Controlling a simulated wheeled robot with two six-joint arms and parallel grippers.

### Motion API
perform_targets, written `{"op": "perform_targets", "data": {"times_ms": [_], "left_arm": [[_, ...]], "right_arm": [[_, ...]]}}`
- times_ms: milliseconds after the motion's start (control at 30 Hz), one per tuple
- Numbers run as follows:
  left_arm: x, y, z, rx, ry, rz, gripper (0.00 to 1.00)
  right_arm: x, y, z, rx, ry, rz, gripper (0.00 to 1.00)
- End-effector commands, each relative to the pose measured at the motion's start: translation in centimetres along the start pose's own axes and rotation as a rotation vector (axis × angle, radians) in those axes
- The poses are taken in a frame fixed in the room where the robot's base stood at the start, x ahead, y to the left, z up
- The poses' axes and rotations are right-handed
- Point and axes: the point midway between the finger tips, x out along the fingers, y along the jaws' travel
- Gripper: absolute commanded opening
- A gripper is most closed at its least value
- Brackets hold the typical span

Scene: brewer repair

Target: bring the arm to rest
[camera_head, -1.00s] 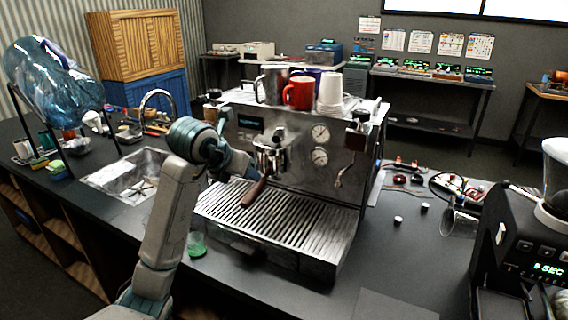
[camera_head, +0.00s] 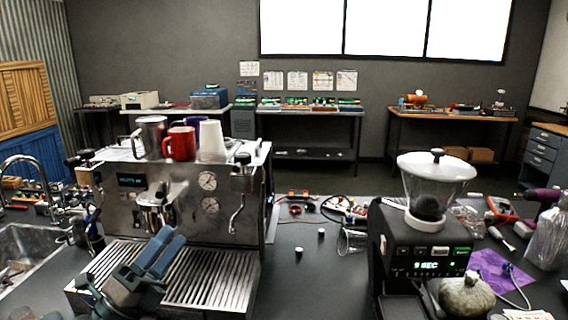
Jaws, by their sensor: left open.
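My left gripper (camera_head: 168,248) is in front of the espresso machine (camera_head: 206,206), over the left part of its slatted drip tray (camera_head: 214,288) in the picture. Its two dark blue-grey fingers point up and to the right. It is open, with nothing seen between the fingers. The machine's brew head (camera_head: 155,212) is just above and behind the fingers. The brown handle below it is not visible. Whether the gripper touches the machine cannot be told. My right gripper is not in view.
Mugs, including a red mug (camera_head: 179,143), and white cups (camera_head: 211,141) stand on the machine. A grinder (camera_head: 425,255) stands at right. A sink (camera_head: 22,248) is at left. The black counter between machine and grinder holds two small caps and a tipped glass (camera_head: 352,240).

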Motion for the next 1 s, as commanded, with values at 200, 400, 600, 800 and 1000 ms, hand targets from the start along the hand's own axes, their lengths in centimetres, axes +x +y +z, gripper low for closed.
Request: {"op": "perform_targets", "data": {"times_ms": [200,400,600,800,1000], "left_arm": [[-6.7,2.1,4.3,-0.401,-0.479,0.014,0.53],[-15.9,7.9,4.9,-0.744,-0.932,0.196,0.53],[-27.0,13.4,-0.6,-1.041,-1.348,0.537,0.53],[-34.9,14.6,-8.0,-1.219,-1.603,0.885,0.53],[-39.7,13.3,-13.9,-1.316,-1.736,1.169,0.53]], "right_arm": [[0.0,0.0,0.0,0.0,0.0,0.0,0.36],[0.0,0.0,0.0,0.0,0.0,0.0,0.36],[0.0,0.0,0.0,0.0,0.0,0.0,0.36],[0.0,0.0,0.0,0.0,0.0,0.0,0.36],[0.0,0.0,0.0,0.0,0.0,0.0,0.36]]}}
